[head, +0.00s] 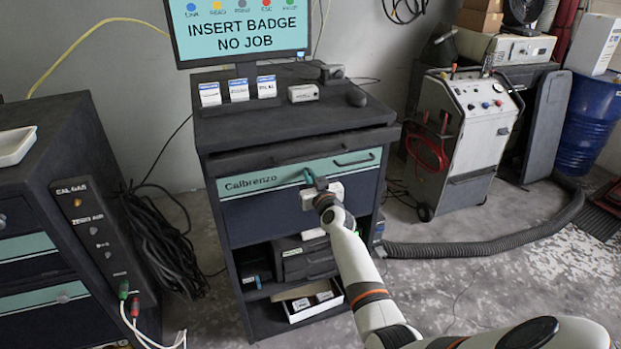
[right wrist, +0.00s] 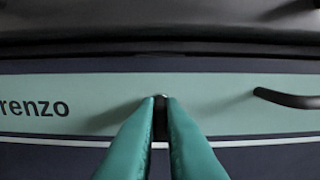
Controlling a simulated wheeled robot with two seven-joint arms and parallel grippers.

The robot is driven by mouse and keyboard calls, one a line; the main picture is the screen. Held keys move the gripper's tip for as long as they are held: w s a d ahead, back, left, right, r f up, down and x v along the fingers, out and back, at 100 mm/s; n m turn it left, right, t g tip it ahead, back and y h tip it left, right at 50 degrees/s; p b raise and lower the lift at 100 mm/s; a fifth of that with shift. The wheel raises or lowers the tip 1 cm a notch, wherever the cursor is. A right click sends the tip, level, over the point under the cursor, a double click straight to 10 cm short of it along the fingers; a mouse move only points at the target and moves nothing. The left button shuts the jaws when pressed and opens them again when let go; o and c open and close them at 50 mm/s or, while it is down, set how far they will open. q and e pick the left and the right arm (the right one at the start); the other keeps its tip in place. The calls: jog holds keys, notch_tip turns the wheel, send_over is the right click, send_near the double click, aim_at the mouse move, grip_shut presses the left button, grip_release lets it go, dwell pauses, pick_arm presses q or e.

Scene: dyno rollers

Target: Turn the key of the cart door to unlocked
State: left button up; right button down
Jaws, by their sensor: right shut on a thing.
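The cart (head: 300,137) stands in the middle of the head view, with a dark door that has a teal band (head: 247,184) lettered "Calbrenzo". My right gripper (head: 308,176) is at this band, right of the lettering. In the right wrist view its teal fingers (right wrist: 160,105) come together on a small dark piece with a bright tip, the key (right wrist: 160,99), at the door face. The fingers hide most of the key, so I cannot tell which way it is turned. My left gripper is not in view.
A dark bar handle (right wrist: 287,98) is to the right of the fingers on the same band. A monitor (head: 243,30) reading "INSERT BADGE NO JOB" is above the cart. A dark cabinet (head: 75,170) stands at left and a grey wheeled machine (head: 465,130) at right.

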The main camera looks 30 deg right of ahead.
jog(key=shift+m, duration=0.3)
jog(key=m, duration=1.7)
jog(key=shift+d+f+b, duration=0.1)
jog(key=shift+f+b, duration=0.1)
jog(key=shift+b, duration=0.15)
jog(key=shift+m, duration=0.3)
jog(key=c, duration=1.5)
grip_release()
jog(key=shift+c, duration=0.2)
